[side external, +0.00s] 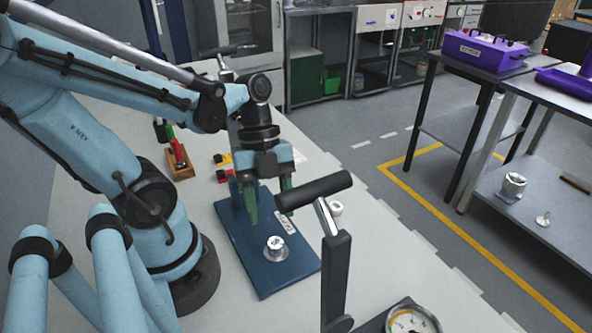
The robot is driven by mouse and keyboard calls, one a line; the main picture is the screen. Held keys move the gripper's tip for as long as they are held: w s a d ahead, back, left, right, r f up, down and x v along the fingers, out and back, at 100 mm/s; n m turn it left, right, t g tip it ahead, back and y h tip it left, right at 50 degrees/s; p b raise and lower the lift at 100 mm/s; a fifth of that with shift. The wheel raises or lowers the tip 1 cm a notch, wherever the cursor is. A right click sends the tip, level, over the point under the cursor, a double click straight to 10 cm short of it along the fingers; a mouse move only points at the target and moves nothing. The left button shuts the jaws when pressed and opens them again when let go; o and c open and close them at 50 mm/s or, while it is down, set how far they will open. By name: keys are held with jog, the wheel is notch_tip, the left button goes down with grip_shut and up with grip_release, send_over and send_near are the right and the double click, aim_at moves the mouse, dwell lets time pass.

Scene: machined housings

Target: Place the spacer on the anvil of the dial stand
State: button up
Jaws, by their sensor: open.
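My gripper (268,203) points down over the blue plate (243,243), with its green fingers apart and nothing visible between them. A small silver machined piece (275,247) stands on a round pad on the plate, in front of and below the fingers. Another small pale metal piece (336,209) is just right of the plate, partly behind a black-handled lever (315,191). I cannot tell which of them is the spacer. A round dial (411,321) is cut off at the bottom edge. The anvil of the dial stand cannot be made out.
The upright lever stands in the foreground, close to the gripper's right. A wooden block with coloured handles (179,160) and red and yellow items (223,167) lie behind the plate. A grey side table (535,185) at right holds metal parts. The bench right of the plate is mostly clear.

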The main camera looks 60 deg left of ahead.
jog(key=shift+v, duration=0.8)
jog(key=w+r+n+t+y, duration=0.2)
jog(key=w+n+t, duration=0.2)
jog(key=n, duration=0.6)
jog(key=w+r+n+t+y, duration=0.2)
jog(key=w+n+t, duration=0.2)
jog(key=n, duration=0.6)
jog(key=shift+w+a+r+y, duration=0.25)
jog(key=shift+w+a+y, duration=0.05)
jog(key=shift+w, duration=0.8)
